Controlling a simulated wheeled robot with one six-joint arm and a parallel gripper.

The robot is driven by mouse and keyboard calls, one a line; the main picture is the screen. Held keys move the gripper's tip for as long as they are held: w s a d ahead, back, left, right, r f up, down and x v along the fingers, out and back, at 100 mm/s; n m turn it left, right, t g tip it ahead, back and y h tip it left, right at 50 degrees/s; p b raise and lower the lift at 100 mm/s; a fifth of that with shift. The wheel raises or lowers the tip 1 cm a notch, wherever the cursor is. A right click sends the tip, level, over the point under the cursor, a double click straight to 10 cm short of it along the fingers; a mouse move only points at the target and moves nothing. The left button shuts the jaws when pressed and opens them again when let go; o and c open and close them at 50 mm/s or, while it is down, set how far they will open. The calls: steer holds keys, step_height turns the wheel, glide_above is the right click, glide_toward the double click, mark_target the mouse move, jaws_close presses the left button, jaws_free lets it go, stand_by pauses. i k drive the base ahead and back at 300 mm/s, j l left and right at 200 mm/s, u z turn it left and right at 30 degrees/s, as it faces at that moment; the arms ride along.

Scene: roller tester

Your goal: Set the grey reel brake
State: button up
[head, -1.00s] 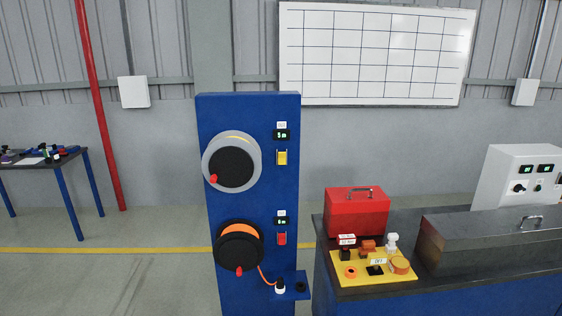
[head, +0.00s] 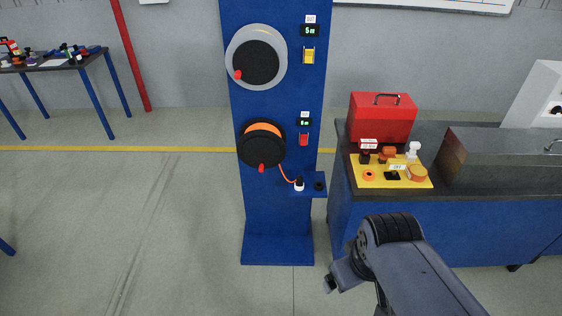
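The grey reel (head: 280,45) is mounted high on a blue panel (head: 265,215). It has a black hub and a red knob (head: 238,75) at its lower left. To its right is a yellow lever or switch (head: 308,56) under a small lit display (head: 310,31); I cannot tell its setting. A second, black reel with orange cable (head: 261,146) hangs below, with a red switch (head: 304,139) beside it. My arm enters at the lower right. My gripper (head: 330,284) is at its end, low and right of the panel's foot, far from the grey reel. Its fingers are too small and dark to judge.
A dark-topped bench (head: 410,196) stands right of the panel, with a red toolbox (head: 382,118), a yellow mat (head: 370,184) of small parts and a grey metal box (head: 500,158). A cluttered table (head: 75,64) is at the far left. The floor left of the panel is clear.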

mark_target(308, 57)
steer(key=i+j+z, duration=0.15)
steer(key=i+z, duration=0.2)
steer(key=i+j+z, duration=0.35)
steer(key=i+l, duration=0.05)
steer(key=i, duration=0.1)
